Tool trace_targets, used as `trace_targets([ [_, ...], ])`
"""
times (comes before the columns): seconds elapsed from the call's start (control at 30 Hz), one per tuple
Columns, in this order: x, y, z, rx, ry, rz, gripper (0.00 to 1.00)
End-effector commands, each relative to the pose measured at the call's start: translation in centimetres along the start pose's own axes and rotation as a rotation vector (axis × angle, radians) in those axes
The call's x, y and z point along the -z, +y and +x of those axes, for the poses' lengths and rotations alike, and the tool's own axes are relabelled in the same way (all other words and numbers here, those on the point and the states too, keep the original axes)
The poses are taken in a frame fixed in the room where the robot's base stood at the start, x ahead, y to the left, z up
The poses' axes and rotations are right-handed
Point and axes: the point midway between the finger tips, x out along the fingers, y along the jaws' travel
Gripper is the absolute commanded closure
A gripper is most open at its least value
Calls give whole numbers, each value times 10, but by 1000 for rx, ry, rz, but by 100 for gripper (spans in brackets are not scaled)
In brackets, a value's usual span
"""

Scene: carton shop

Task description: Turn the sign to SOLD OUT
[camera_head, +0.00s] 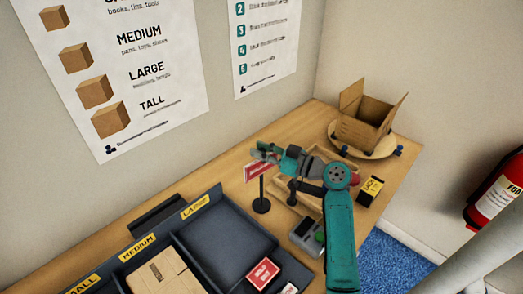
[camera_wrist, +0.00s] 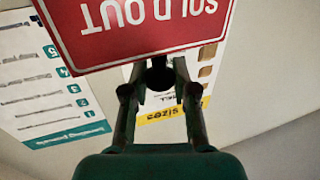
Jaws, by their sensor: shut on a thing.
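The sign is a red plate (camera_head: 257,171) with white lettering on a thin black stand with a round base (camera_head: 261,205); it stands on the wooden table and looks tilted in the head view. In the wrist view the red sign face (camera_wrist: 130,45) fills the top and reads SOLD OUT, upside down like the posters behind it. My gripper (camera_head: 262,151) is at the sign's upper edge in the head view. In the wrist view its fingers (camera_wrist: 160,68) close at the plate's edge, shut on the sign. The fingertips are partly hidden by the plate.
An open carton (camera_head: 366,122) stands on a round turntable at the back right.

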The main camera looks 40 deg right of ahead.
Motion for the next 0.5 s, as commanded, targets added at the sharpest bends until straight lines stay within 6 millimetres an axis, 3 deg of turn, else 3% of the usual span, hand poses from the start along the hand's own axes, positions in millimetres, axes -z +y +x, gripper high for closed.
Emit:
trace_targets([
  [0.5, -3, 0, 0, 132, -5, 4, 100],
])
